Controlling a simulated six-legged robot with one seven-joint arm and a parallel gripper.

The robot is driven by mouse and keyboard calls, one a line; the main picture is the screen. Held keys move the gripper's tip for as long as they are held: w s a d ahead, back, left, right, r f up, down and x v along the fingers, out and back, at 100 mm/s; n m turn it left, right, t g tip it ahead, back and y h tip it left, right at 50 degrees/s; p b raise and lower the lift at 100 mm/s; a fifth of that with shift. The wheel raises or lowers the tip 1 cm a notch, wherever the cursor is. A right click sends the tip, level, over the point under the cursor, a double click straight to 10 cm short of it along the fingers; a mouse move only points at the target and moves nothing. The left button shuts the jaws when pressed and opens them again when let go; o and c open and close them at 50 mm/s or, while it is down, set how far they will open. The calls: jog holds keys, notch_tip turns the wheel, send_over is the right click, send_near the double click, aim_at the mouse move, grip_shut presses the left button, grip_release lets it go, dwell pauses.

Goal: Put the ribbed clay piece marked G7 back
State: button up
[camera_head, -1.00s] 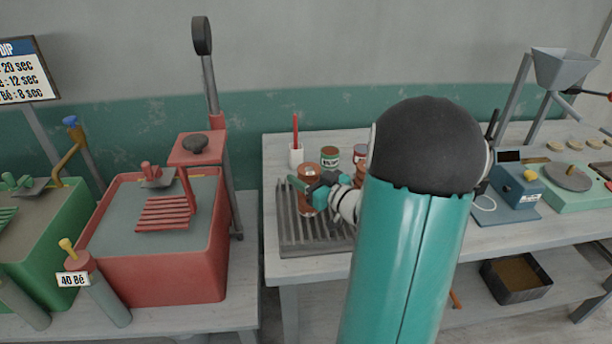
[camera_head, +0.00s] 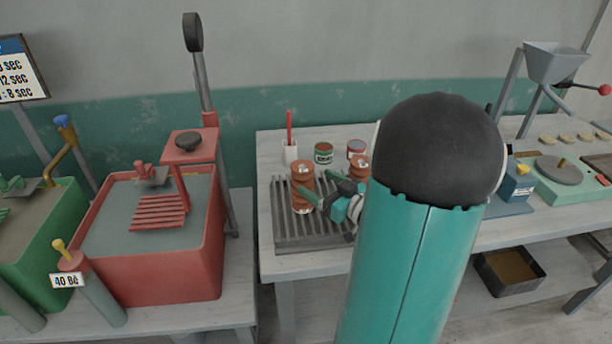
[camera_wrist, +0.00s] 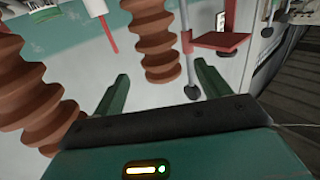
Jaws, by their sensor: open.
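A brown ribbed clay piece (camera_head: 302,186) stands upright on the grey slatted rack (camera_head: 285,242). A small pale label shows on it, too small to read. A second ribbed piece (camera_head: 359,168) is partly hidden behind my arm. My gripper (camera_head: 328,191) is open and empty just right of the first piece, apart from it. In the wrist view, my gripper's green fingers (camera_wrist: 160,71) are spread, with one ribbed piece (camera_wrist: 160,45) beyond the gap between them. Another ribbed piece (camera_wrist: 28,85) is large at the left. I see no G7 mark.
Two small cans (camera_head: 324,153) (camera_head: 356,149) and a white cup with a red stick (camera_head: 290,153) stand behind the rack. A red dip tank (camera_head: 160,270) is at the left. A blue device (camera_head: 515,190) is at the right.

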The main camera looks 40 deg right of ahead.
jog(key=s, duration=0.5)
jog(key=w+a+r+m+g+h, duration=0.2)
jog(key=w+a+r+g+h, duration=0.4)
jog(key=w, duration=0.3)
jog(key=s+a+g+y, duration=0.1)
jog(key=s+a, duration=0.3)
jog(key=a, duration=0.4)
jog(key=s+a+n+g+y, duration=0.1)
jog(key=s+a+g+y, duration=0.1)
jog(key=s+a, duration=0.3)
jog(key=s+a+g+y, duration=0.2)
jog(key=s+a, duration=0.3)
jog(key=a, duration=0.7)
jog(key=shift+s+r+g, duration=0.2)
jog(key=shift+g, duration=0.5)
jog(key=shift+d, duration=0.1)
